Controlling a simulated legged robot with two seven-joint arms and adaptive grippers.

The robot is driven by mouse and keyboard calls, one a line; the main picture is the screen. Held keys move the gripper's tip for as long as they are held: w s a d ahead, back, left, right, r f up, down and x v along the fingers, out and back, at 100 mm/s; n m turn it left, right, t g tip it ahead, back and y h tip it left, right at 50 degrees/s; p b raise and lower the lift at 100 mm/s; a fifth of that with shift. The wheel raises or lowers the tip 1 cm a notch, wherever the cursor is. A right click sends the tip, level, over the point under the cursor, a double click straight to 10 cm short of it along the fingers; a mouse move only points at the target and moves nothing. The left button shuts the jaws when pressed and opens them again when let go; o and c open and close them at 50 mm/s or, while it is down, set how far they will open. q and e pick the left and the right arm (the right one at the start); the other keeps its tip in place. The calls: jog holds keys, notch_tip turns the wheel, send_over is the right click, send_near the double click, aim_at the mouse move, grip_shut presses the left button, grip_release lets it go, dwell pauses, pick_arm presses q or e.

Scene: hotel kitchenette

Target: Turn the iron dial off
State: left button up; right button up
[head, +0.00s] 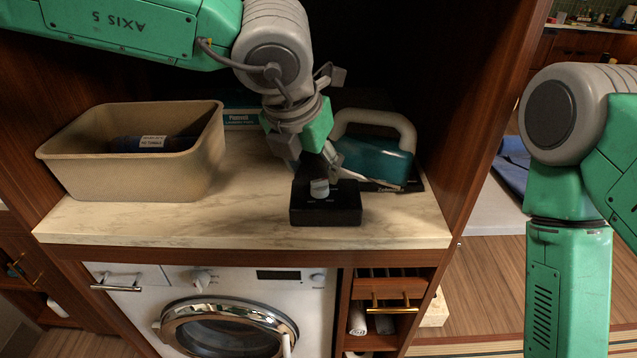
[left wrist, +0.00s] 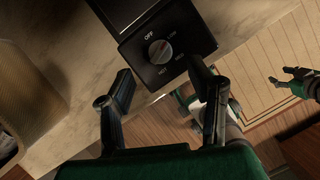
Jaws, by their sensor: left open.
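The iron dial is a light grey round knob (head: 319,188) on top of a black control box (head: 340,212) near the counter's front edge. In the left wrist view the knob (left wrist: 160,51) is ringed by the labels OFF, LOW, MED and HOT; I cannot tell for sure which it points at. My left gripper (head: 312,166) is just above and behind the box in the head view. In the left wrist view its fingers (left wrist: 160,70) are spread, with the knob beyond the gap and nothing between them. My right gripper (left wrist: 288,78) appears empty, fingers apart, at the far right.
A teal iron (head: 375,157) with a pale handle stands behind the box, right of my left gripper. A beige bin (head: 130,175) is on the counter's left. Wooden cabinet walls flank the space. A washing machine (head: 225,320) is below. Counter between bin and box is clear.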

aim_at(318, 183)
pick_arm(q)
jog(key=shift+x, duration=2.7)
grip_shut()
